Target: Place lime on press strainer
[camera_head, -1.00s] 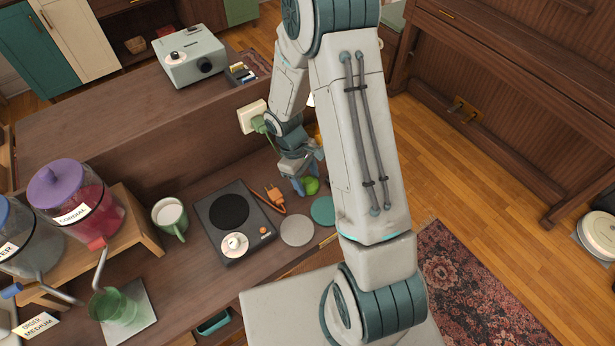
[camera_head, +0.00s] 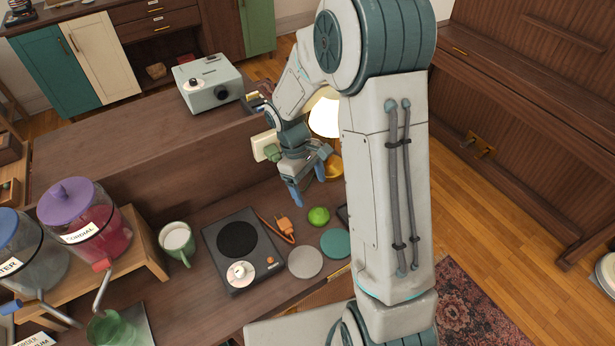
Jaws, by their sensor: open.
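The green lime (camera_head: 318,216) rests on the wooden counter, just behind a teal disc. My gripper (camera_head: 309,178) is open and empty, fingers pointing down, behind and slightly left of the lime and apart from it. One blue finger shows clearly; the other is partly hidden by the gripper body. I cannot make out a press strainer for certain in this view; my arm covers the right part of the counter.
A black hot plate (camera_head: 243,248), a grey disc (camera_head: 305,261) and the teal disc (camera_head: 336,243) lie nearby. A raised ledge (camera_head: 130,150) runs behind.

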